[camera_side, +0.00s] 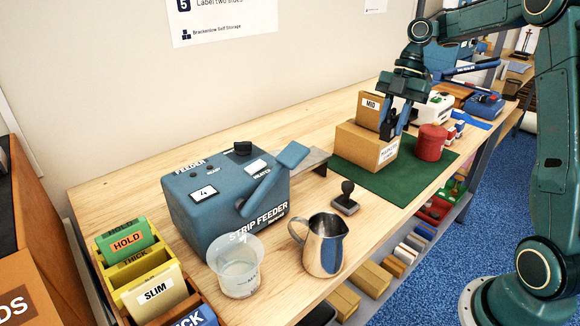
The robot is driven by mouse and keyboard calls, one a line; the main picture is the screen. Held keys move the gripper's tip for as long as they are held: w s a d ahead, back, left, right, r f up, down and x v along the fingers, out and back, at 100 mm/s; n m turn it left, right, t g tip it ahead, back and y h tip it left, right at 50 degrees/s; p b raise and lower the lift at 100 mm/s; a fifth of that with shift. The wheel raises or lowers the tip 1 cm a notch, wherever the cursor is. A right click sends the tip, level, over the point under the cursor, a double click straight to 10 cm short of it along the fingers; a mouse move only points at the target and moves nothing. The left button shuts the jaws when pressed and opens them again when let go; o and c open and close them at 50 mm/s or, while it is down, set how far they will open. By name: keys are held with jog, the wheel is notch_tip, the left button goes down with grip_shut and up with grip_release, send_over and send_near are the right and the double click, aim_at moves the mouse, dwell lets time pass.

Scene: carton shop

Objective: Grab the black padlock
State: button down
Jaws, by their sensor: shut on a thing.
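My gripper (395,123) points down at the back of the bench, just right of the small carton marked MID and above the larger carton. Its fingers are shut on a small dark thing, which looks like the black padlock (401,118). The fingers hide much of it, and its shape is hard to make out at this size. I cannot tell whether it touches the carton beneath.
The small carton (368,110) stands on the larger carton (358,143), on a green mat (415,180). A red canister (431,143) stands close on the right. The strip feeder (215,205), a steel jug (326,246) and a stamp (346,198) are nearer.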

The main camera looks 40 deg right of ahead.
jog(key=shift+r, duration=1.15)
